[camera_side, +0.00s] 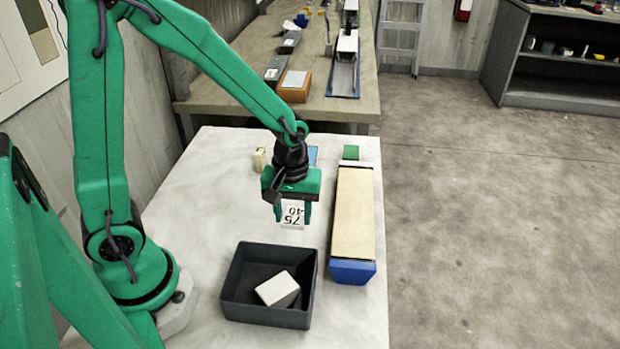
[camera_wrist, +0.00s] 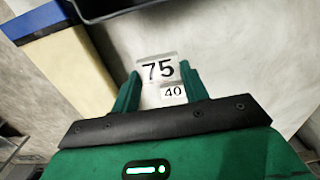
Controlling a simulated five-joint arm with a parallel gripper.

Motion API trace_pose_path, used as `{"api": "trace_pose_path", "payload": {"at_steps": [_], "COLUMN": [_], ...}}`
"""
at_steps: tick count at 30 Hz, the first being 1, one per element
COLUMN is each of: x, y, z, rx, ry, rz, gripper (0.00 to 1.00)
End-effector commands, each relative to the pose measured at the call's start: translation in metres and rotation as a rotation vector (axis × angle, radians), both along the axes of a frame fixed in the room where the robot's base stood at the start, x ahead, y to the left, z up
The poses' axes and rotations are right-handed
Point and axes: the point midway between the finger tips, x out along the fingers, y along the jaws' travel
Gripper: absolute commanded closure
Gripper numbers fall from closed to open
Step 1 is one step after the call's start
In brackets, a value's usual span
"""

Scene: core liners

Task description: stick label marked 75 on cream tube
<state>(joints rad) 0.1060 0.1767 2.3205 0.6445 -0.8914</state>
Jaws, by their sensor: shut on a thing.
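My gripper (camera_side: 293,212) hangs over the white table, shut on a white label marked 75 (camera_side: 292,222). The label also shows between the fingers in the wrist view (camera_wrist: 157,66), with a smaller patch marked 40 (camera_wrist: 173,93) nearer the gripper's body. I cannot tell whether this patch is part of the same piece. The cream tube (camera_side: 353,215) lies lengthwise to the right of my gripper, apart from it, with a blue end (camera_side: 352,272) nearest the camera. In the wrist view the tube (camera_wrist: 72,68) is at the left. No label shows on its visible face.
A dark open tray (camera_side: 265,314) stands in front of my gripper, with a pale block (camera_side: 278,289) tilted inside. A green block (camera_side: 351,152) lies beyond the tube, and a small cream object (camera_side: 260,157) at the back left. The white table (camera_side: 215,190) is bare left of the gripper.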

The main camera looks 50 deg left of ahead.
Motion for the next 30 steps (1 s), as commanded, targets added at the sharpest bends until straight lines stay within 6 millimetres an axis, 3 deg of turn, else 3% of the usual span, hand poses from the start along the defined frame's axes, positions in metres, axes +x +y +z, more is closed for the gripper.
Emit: {"api": "trace_pose_path", "payload": {"at_steps": [14, 30], "x": [0.015, 0.075], "y": [-0.004, -0.020], "z": [0.005, 0.031], "rx": [0.000, 0.000], "ry": [0.000, -0.001], "rz": [-0.138, -0.736], "gripper": [0.74, 0.74]}}
